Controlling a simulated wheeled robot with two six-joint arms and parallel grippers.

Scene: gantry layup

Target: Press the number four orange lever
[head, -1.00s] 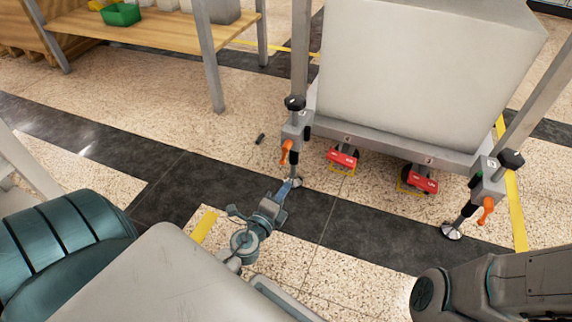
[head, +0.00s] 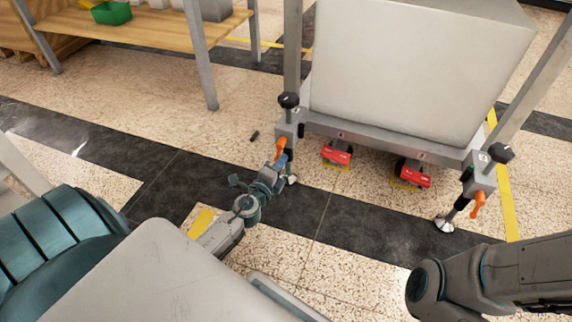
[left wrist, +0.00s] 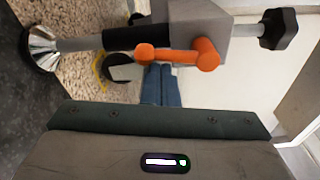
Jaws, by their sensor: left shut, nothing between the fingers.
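One orange lever (head: 281,148) hangs on the cart's left corner jack. A second orange lever (head: 479,203) is on the right corner jack. The number marks are too small to read surely. My left gripper (head: 281,162) is shut and empty, its blue fingertips just at or below the left lever. In the left wrist view that orange lever (left wrist: 180,54) lies across the picture, and the shut blue fingers (left wrist: 161,84) reach up close to it. I cannot tell whether they touch. My right gripper is out of view; only part of that arm shows.
The jacks have black knobs (head: 288,100) on top and metal feet (head: 444,226) on the floor. Two red caster pedals (head: 337,154) (head: 414,174) sit under the cart frame between the jacks. A wooden bench (head: 150,35) stands at the upper left.

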